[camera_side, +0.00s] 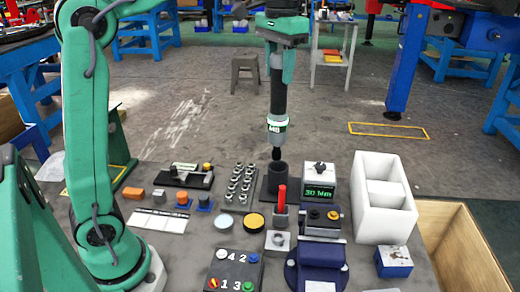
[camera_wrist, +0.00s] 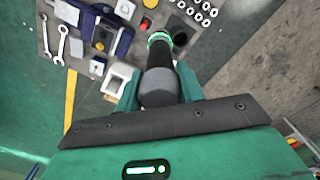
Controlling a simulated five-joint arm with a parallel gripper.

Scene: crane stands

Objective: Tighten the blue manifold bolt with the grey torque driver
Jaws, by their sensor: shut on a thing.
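My gripper (camera_side: 280,66) is shut on the grey and black torque driver (camera_side: 277,124), which hangs upright, tip down, with a green-and-white band marked M8. The tip is above or just behind a dark round cup (camera_side: 278,178); I cannot tell which. In the wrist view the driver (camera_wrist: 159,88) runs away from my gripper (camera_wrist: 158,92). A dark manifold block (camera_side: 233,271) with numbers 1 to 4 stands at the front. Its blue bolt (camera_side: 252,257) is beside the 2, well apart from the driver. White, red and green bolts also show on the block.
A box with a green display (camera_side: 318,190) stands right of the cup. A white foam tray (camera_side: 385,205) is further right, and a blue vise (camera_side: 318,265) is at the front. A rack of sockets (camera_side: 241,185) and a red upright piece (camera_side: 281,198) crowd the middle.

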